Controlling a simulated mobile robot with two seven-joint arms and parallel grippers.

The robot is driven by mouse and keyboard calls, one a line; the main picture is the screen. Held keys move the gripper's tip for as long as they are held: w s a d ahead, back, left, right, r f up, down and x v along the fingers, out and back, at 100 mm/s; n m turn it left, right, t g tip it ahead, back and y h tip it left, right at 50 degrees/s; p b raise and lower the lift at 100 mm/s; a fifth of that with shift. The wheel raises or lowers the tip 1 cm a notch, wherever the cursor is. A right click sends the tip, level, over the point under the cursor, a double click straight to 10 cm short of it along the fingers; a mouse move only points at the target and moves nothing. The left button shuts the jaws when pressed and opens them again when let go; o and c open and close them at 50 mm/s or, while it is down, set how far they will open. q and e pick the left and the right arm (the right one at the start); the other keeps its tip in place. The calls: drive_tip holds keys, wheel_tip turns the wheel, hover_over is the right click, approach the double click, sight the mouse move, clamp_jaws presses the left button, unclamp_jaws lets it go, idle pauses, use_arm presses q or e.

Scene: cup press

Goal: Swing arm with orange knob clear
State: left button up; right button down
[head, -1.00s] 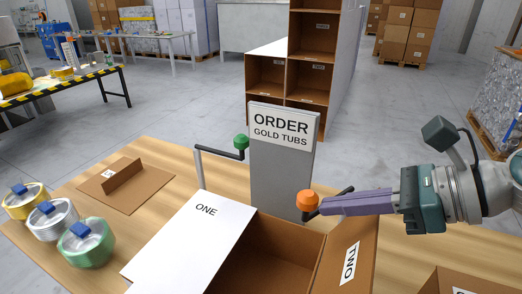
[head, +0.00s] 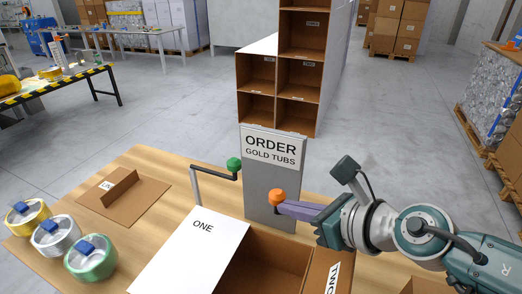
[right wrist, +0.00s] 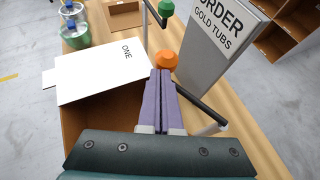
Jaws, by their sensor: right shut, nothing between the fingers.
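The orange knob (head: 277,196) sits at the end of a dark swing arm in front of the sign board (head: 270,155), which reads "ORDER GOLD TUBS". In the right wrist view the orange knob (right wrist: 167,60) is just ahead of my fingertips, and the dark swing arm (right wrist: 203,104) runs from it toward a pale post at lower right. My right gripper (head: 283,208) is shut and empty, its purple fingers against or very close to the knob from the right; exact contact is unclear. The left gripper is out of view.
A green knob (head: 234,164) on another crank stands left of the board. An open cardboard box with a white panel "ONE" (head: 190,250) and a flap "TWO" (head: 333,275) lies in front. Gold, silver and green tubs (head: 91,257) stand at the left.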

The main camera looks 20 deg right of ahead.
drive_tip(key=w, duration=0.2)
drive_tip(key=shift+w+f+b, duration=0.1)
drive_tip(key=shift+w+b, duration=0.2)
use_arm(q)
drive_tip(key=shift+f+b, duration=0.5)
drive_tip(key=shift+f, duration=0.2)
use_arm(e)
drive_tip(key=shift+w+d, duration=0.25)
drive_tip(key=shift+w, duration=0.45)
drive_tip(key=shift+w+d, duration=0.25)
drive_tip(key=shift+w, duration=0.4)
